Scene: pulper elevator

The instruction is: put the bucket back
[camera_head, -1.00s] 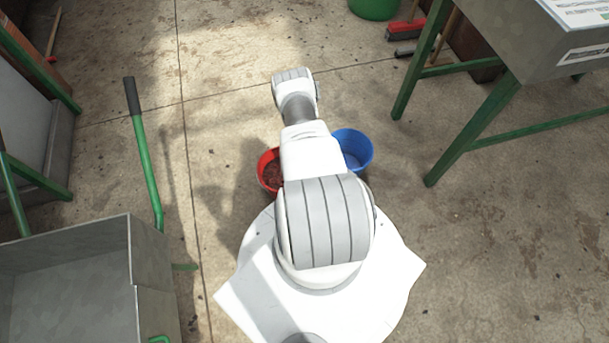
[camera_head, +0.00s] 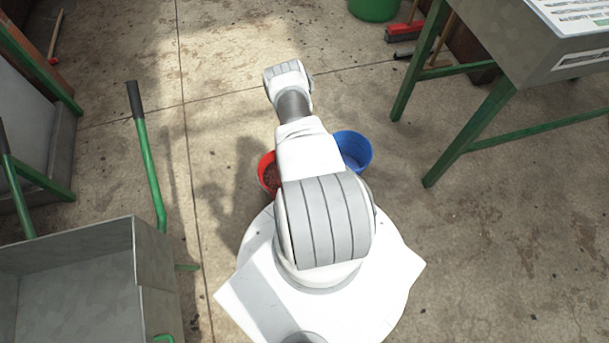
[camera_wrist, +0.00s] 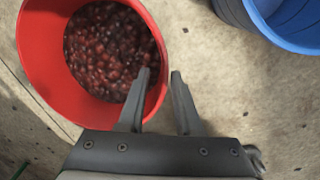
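A red bucket (camera_head: 266,172) filled with dark red berries stands on the floor. It is partly hidden behind my arm in the head view. In the wrist view the red bucket (camera_wrist: 40,50) fills the upper left and the berries (camera_wrist: 105,50) show inside. My gripper (camera_wrist: 160,73) is open, with its fingers apart. Its left finger shows over the bucket's inside and its right finger just outside, with the right rim between them in the picture. Whether they touch it I cannot tell. A blue bucket (camera_head: 354,150) stands right beside the red one; its edge shows in the wrist view (camera_wrist: 265,22).
A grey metal trough (camera_head: 75,245) and a green handle (camera_head: 148,165) are at the left. A green-legged table (camera_head: 478,130) stands at the right. A green bucket (camera_head: 375,8) and red brush (camera_head: 404,32) are at the back. The floor between is open.

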